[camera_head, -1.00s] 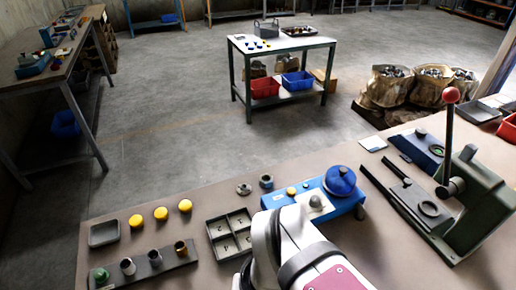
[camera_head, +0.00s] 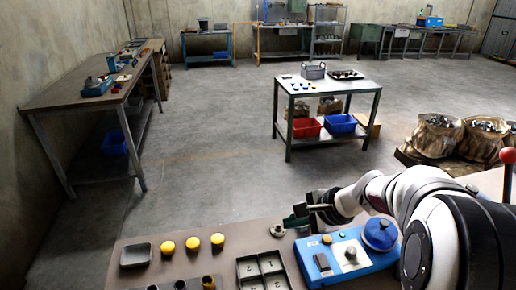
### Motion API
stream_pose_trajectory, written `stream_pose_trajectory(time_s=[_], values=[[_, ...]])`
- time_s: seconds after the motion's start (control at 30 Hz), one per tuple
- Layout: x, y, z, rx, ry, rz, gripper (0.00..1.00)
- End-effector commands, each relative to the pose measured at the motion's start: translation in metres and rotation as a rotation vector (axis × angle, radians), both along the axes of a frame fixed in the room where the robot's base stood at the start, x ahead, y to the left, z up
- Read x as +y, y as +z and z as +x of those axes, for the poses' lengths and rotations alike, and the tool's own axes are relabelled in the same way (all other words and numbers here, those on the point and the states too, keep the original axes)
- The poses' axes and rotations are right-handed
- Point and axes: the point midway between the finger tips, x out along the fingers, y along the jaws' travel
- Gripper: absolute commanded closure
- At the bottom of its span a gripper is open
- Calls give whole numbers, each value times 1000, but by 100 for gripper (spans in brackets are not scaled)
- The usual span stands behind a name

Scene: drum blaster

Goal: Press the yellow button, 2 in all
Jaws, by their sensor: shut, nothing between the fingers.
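A blue control box (camera_head: 372,262) stands on the workbench at the lower right. A small yellow button (camera_head: 327,239) sits on its top, near the back left corner. Beside it are a silver knob (camera_head: 351,253), a dark rectangular plate (camera_head: 321,262) and a large blue dome (camera_head: 380,233). My gripper (camera_head: 290,221) is shut and empty. In the picture it is just above and left of the yellow button, apart from it, near a grey ring-shaped part (camera_head: 278,231). Its fingertips are small and dark here.
Three yellow domes (camera_head: 193,243) stand in a row beside a grey tray (camera_head: 136,255) at the left. A divided tray (camera_head: 243,269) lies left of the box. Short cylinders (camera_head: 208,282) stand at the front edge. A red-knobbed lever (camera_head: 507,156) rises at the far right.

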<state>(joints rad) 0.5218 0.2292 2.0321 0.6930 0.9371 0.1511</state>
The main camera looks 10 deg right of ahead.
Motion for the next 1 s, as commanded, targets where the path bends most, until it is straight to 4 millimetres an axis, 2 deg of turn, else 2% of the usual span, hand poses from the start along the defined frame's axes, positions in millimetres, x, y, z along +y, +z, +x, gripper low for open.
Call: stream_pose_trajectory(time_s=[0.03,0.1,0.2,0.3,0.4,0.57,0.87,1.0], values=[[-21,-7,11,-5,-76,24,100],[-51,-17,26,-18,-185,54,100],[-91,-30,39,-33,-324,91,100],[-122,-42,47,-44,-432,119,100],[-143,-50,49,-50,-499,134,100],[-154,-55,50,-54,-539,144,100],[-154,-56,51,-54,-538,145,100],[-153,-68,51,-53,-538,147,100]])
